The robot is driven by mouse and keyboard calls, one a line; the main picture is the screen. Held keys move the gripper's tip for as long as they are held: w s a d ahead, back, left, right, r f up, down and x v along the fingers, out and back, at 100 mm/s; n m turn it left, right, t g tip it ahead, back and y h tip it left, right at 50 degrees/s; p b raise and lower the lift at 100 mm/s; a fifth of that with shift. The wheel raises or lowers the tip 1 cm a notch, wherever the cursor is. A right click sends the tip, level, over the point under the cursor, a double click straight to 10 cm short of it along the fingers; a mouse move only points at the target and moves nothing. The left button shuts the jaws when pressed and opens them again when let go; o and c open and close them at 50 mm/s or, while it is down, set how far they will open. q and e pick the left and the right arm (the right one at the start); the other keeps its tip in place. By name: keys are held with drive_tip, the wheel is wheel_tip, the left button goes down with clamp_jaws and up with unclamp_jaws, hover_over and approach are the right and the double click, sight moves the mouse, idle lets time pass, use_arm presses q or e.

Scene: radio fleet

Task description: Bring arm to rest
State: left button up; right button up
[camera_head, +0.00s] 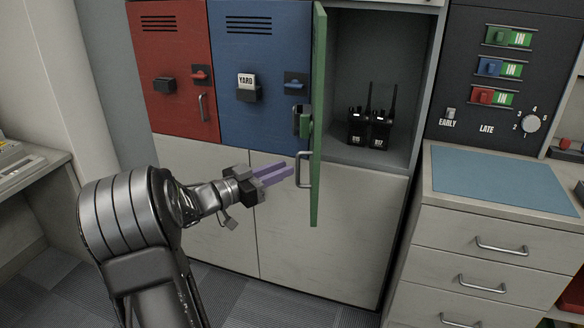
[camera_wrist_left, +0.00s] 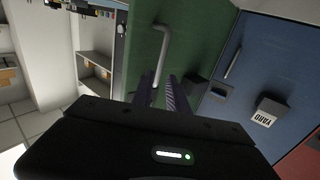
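My right gripper is not in view.
Two black radios (camera_head: 369,130) stand upright in the open locker compartment. A red locker door (camera_head: 172,70) is shut at left. A counter with a blue mat (camera_head: 500,178) and drawers is at right, below a dark switch panel (camera_head: 480,130). The floor in front is clear.

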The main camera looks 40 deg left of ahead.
use_arm(q)
drive_tip(key=shift+s+a, duration=0.2)
drive_tip(key=shift+s, duration=0.9)
